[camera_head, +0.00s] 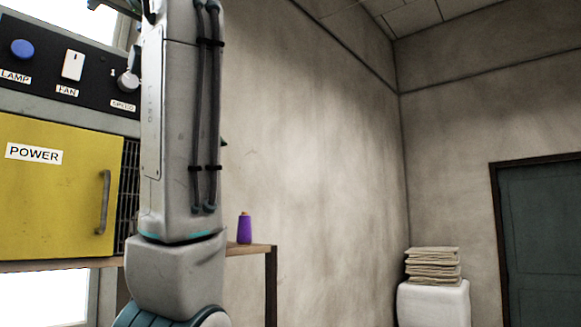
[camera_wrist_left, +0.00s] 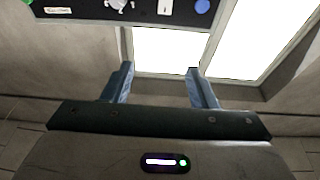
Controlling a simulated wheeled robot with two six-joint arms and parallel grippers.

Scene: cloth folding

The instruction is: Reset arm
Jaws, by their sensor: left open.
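My left gripper (camera_wrist_left: 159,70) shows in the left wrist view with its two blue fingers wide apart and nothing between them. Beyond the fingers are a bright window (camera_wrist_left: 168,50) and the dark control panel, which appears upside down. In the head view my left arm stands upright in front of the panel and the yellow door. Its gripper end is at or beyond the top edge and cannot be made out clearly. My right arm and gripper are in neither view.
The control panel (camera_head: 48,62) has a blue lamp button, a fan switch and a speed knob. Below it is a yellow POWER door (camera_head: 60,190). Folded cloths (camera_head: 432,265) lie on a white stand (camera_head: 434,303) near a dark door (camera_head: 543,240).

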